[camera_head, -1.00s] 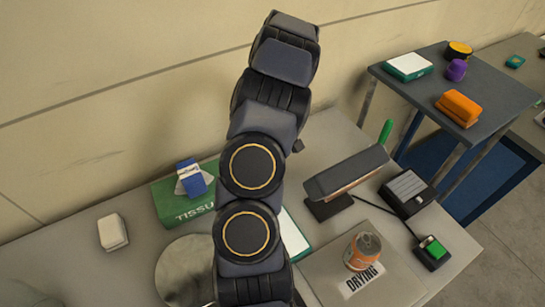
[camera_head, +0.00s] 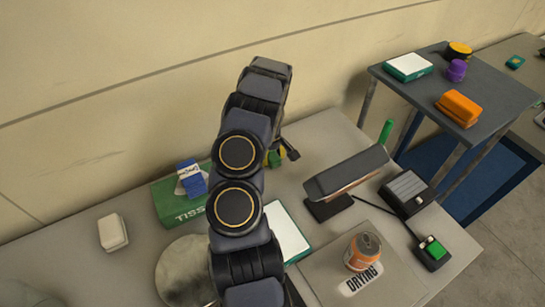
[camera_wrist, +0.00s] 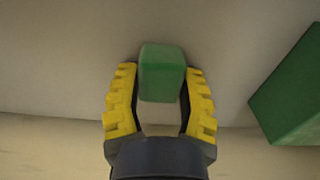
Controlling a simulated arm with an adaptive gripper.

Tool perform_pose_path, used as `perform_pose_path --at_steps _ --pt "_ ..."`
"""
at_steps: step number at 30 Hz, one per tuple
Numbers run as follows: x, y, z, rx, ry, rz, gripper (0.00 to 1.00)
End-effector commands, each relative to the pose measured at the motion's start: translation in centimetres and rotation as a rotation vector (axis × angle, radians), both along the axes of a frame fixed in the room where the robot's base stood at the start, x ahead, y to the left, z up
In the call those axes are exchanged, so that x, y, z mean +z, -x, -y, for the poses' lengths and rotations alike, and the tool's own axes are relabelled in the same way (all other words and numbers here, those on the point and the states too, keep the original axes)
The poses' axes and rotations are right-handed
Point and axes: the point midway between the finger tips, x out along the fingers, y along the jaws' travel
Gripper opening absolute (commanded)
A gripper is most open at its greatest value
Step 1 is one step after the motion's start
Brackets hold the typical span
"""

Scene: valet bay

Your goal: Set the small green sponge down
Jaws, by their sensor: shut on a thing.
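The small green sponge (camera_wrist: 161,68) is held between the yellow-padded fingers of my gripper (camera_wrist: 160,84) in the wrist view. Part of the sponge sticks out past the fingertips. In the head view, a bit of green and yellow (camera_head: 275,157) shows behind my arm, near the back of the grey table (camera_head: 325,140); most of my gripper is hidden there. I cannot tell whether the sponge touches the table.
A green tissue box (camera_head: 172,208) stands left of my arm; a green block edge (camera_wrist: 295,95) shows at right in the wrist view. A white-and-green board (camera_head: 288,236), a dark scanner-like device on a stand (camera_head: 345,176) and an orange can (camera_head: 363,252) lie to the right.

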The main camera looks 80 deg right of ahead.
Motion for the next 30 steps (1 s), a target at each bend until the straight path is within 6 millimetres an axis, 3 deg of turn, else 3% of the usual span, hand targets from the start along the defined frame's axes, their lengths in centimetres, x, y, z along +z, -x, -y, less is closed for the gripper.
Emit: perform_pose_path --at_steps 5,6,7,20,23,30 --pt "-0.3 0.0 0.0 0.0 -0.001 -0.001 0.2" --pt "-0.3 0.0 0.0 0.0 -0.001 -0.001 0.52" --pt "-0.3 0.0 0.0 0.0 -0.001 -0.001 0.64" --pt "0.5 0.0 0.1 0.001 0.002 0.001 0.64" --pt "2.0 0.0 0.1 0.0 0.004 0.001 0.64" --pt "7.3 0.0 0.2 0.0 0.008 0.003 0.64"
